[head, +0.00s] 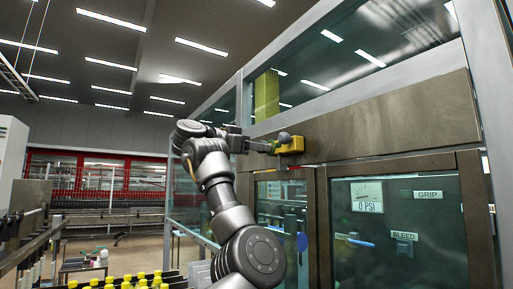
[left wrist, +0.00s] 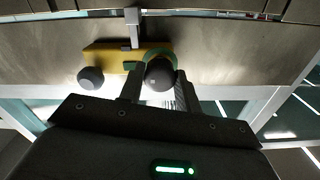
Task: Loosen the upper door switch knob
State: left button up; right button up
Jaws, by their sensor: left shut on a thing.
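The yellow door switch (head: 292,146) is mounted on the brown metal beam above the glass doors. It also shows in the left wrist view (left wrist: 105,55), with a green ring at one end. One dark round knob (left wrist: 160,75) sits by the green ring, between the fingers of my left gripper (left wrist: 159,92). A second dark round knob (left wrist: 90,78) stands free beside it; a grey knob (head: 284,137) shows on the switch in the head view. My left gripper (head: 268,147) is shut on the knob by the green ring. My right gripper is out of view.
Glass doors below the beam carry a pressure gauge (head: 367,196) and GRIP (head: 428,195) and BLEED labels. A grey metal frame with windows rises above the beam. Several yellow-capped bottles (head: 130,282) stand at lower left. The space left of my arm is open.

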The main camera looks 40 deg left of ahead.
pick_arm(q)
jog(key=shift+s+n+b, duration=0.1)
jog(key=shift+n+b, duration=3.3)
jog(key=shift+n, duration=5.8)
jog(key=o, duration=1)
jog(key=shift+c, duration=0.2)
